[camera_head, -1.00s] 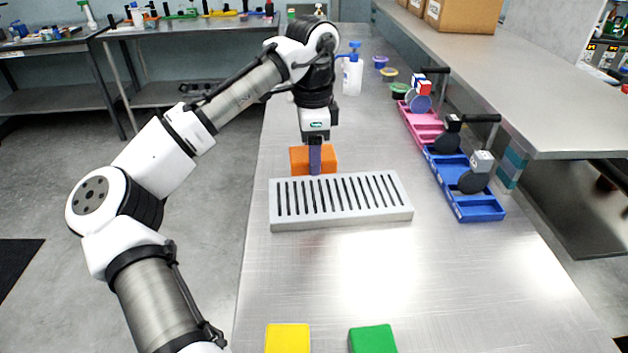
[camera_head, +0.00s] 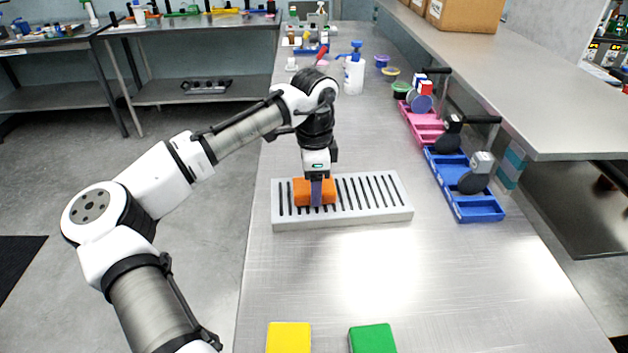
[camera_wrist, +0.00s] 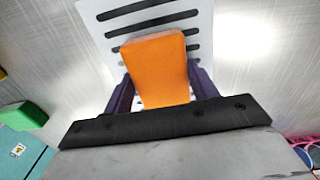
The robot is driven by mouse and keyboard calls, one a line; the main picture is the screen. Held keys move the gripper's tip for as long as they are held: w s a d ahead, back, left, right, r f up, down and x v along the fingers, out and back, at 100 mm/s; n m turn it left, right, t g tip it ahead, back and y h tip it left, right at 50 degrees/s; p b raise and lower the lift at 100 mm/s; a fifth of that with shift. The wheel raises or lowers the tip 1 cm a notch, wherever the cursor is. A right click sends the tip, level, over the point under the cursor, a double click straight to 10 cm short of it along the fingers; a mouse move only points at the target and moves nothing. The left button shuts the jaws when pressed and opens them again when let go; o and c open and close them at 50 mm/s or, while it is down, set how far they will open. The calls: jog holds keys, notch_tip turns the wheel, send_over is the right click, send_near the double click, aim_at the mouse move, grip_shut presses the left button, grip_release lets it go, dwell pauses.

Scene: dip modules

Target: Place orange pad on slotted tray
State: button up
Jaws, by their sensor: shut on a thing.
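The orange pad (camera_head: 301,193) is a block held between the fingers of my gripper (camera_head: 316,192). In the head view it overlaps the left part of the slotted tray (camera_head: 375,212), a light grey block with several dark parallel slots. The wrist view shows the orange pad (camera_wrist: 158,68) between the purple fingers of my gripper (camera_wrist: 160,90), with the slotted tray (camera_wrist: 198,22) beneath and beyond it. I cannot tell whether the pad touches the tray top. The pad hides some of the slots.
A yellow block (camera_head: 288,338) and a green block (camera_head: 372,338) lie at the near edge. A blue tray (camera_head: 478,207) and a pink tray (camera_head: 420,124) holding items stand to the right. A white bottle (camera_head: 354,75) is behind. The table in front of the slotted tray is clear.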

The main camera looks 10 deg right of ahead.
jog(key=o, duration=0.9)
jog(key=shift+o, duration=0.2)
notch_tip(320, 180, up, 12)
jog(key=b, duration=0.1)
jog(key=shift+r+b, duration=0.15)
jog(key=shift+b, duration=0.2)
